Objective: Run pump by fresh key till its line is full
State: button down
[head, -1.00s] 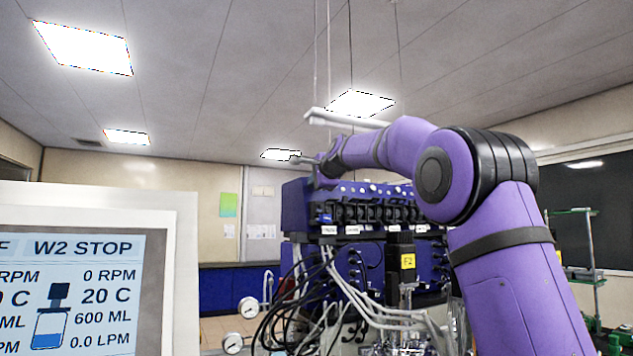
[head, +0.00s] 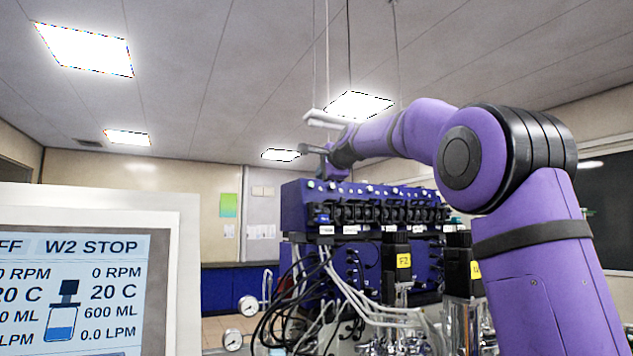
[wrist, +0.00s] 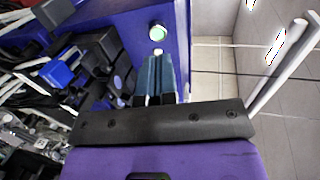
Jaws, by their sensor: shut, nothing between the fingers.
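The blue pump unit (head: 293,205) stands ahead in the head view, with a row of black pump heads (head: 380,213) along its front and small round buttons on top. White labels (head: 350,229) sit under the heads; I cannot read them, so which key is the fresh one is unclear. My gripper (head: 329,172) hangs over the top left end of the unit. In the wrist view my gripper (wrist: 156,62) is shut and empty, its blue-grey fingers over the blue top. A pale green lit button (wrist: 157,33) lies just beyond the fingertips, apparently apart from them. Pale tubes (head: 345,285) run below the unit.
A screen (head: 70,290) at lower left reads W2 STOP, 0 RPM, 20 C, 600 ML. Black motors with yellow labels (head: 404,260) stand before the pump unit. A white rail (head: 322,117) hangs above my gripper. Gauges (head: 249,305) stand at lower left of the unit.

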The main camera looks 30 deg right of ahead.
jog(key=v, duration=0.7)
jog(key=shift+r, duration=0.15)
send_near(311, 183)
jog(key=shift+x, duration=2.7)
jog(key=shift+w, duration=0.35)
jog(key=shift+w, duration=0.35)
jog(key=shift+w+f, duration=0.35)
jog(key=shift+w, duration=0.3)
jog(key=shift+v, duration=1.35)
jog(key=shift+s, duration=0.1)
